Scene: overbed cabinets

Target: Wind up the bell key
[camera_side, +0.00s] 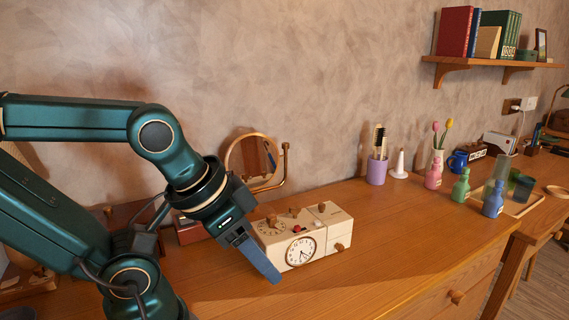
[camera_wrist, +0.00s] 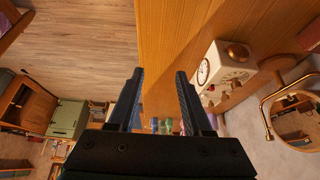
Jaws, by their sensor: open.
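A cream clock box (camera_side: 322,236) stands on the wooden desk against the wall side. Its front has a round clock face (camera_side: 300,251) and a small wooden knob (camera_side: 339,247) to the right of it. A larger wooden knob (camera_side: 271,219) and small red parts show on its top. I cannot tell which of these is the bell key. In the wrist view the clock box (camera_wrist: 226,72) is right of my fingers, turned sideways. My gripper (camera_wrist: 159,74) is open and empty. In the side view my gripper (camera_side: 268,268) points down just in front of the box's left end, seemingly apart from it.
A round mirror (camera_side: 250,160) on a brass stand is behind the box. A purple brush cup (camera_side: 377,170) and coloured bottles (camera_side: 461,188) stand farther right. The desk top (camera_side: 385,235) right of the box is clear. A wall shelf (camera_side: 490,62) hangs at upper right.

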